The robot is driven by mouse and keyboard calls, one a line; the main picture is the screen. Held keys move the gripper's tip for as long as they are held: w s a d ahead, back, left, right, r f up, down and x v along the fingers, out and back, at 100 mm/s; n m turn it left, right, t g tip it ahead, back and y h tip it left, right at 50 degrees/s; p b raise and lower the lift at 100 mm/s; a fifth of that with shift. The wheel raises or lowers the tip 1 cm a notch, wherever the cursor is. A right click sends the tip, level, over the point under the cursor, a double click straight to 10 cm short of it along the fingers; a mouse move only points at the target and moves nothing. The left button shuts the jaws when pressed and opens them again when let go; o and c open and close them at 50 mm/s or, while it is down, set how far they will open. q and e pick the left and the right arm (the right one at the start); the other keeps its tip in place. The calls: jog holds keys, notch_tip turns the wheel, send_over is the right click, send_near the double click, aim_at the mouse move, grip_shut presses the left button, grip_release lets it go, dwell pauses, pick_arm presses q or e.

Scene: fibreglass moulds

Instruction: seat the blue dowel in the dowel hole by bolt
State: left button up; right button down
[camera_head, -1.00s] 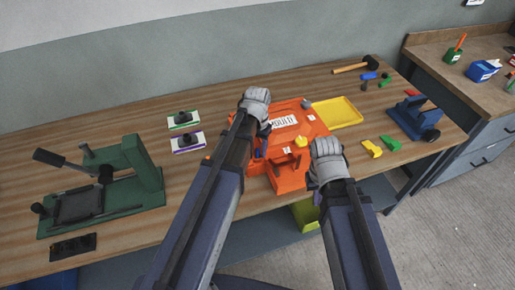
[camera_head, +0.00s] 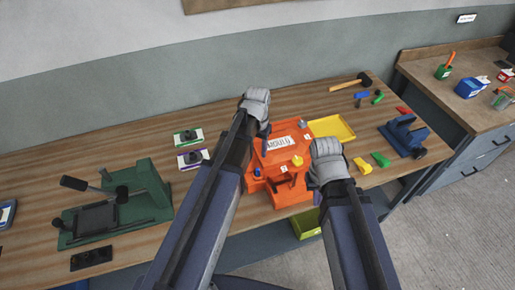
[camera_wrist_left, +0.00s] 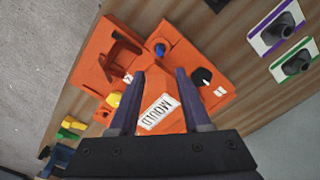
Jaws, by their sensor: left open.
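The blue dowel (camera_head: 257,172) shows as a short blue round end at the left front part of the orange mould (camera_head: 272,157). In the left wrist view the dowel (camera_wrist_left: 160,50) stands on the mould (camera_wrist_left: 195,40), beyond my fingertips. I cannot tell how deep it sits. A black round knob (camera_wrist_left: 203,77) is beside it, with a small white label close by. My left gripper (camera_wrist_left: 160,73) is open and empty above the mould, apart from the dowel. In the head view its fingers are mostly hidden. My right gripper (camera_head: 327,160) is at the mould's right side, its jaws unclear.
A yellow knob (camera_head: 297,160) is on the mould. A yellow tray (camera_head: 345,137) lies behind it. Yellow (camera_head: 363,165) and green (camera_head: 381,159) pieces and a blue clamp-like tool (camera_head: 404,135) are to the right. A green press (camera_head: 145,195) stands left.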

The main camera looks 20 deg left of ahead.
pick_arm(q)
jog(key=s+d+m+y, duration=0.1)
jog(key=s+d, duration=0.9)
jog(key=s, duration=0.4)
jog(key=shift+s+d, duration=0.15)
jog(key=shift+d, duration=0.1)
notch_tip(320, 180, down, 8)
jog(key=b, duration=0.8)
jog(key=shift+f+m+b, duration=0.15)
jog(key=shift+m+b, duration=0.15)
